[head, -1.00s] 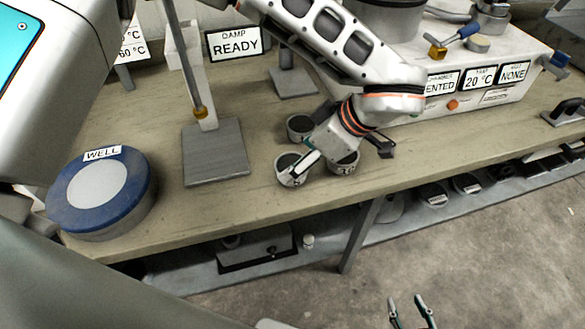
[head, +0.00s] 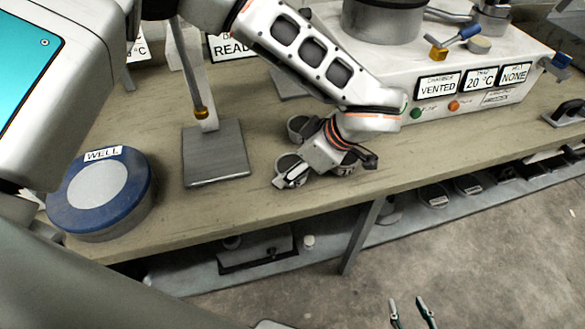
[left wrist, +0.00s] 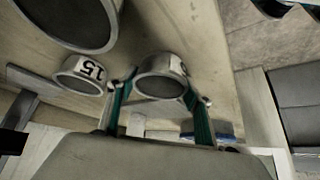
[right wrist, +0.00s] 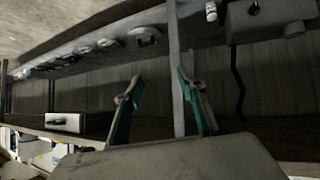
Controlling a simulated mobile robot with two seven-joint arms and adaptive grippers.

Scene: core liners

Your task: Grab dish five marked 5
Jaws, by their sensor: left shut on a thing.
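A blue-rimmed disc marked WELL (head: 98,190) and a stand with a square base (head: 215,155) are left of the dishes. A white chamber unit (head: 480,85) is behind right. The bench edge is close in front. A lower shelf (head: 330,262) holds several items.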

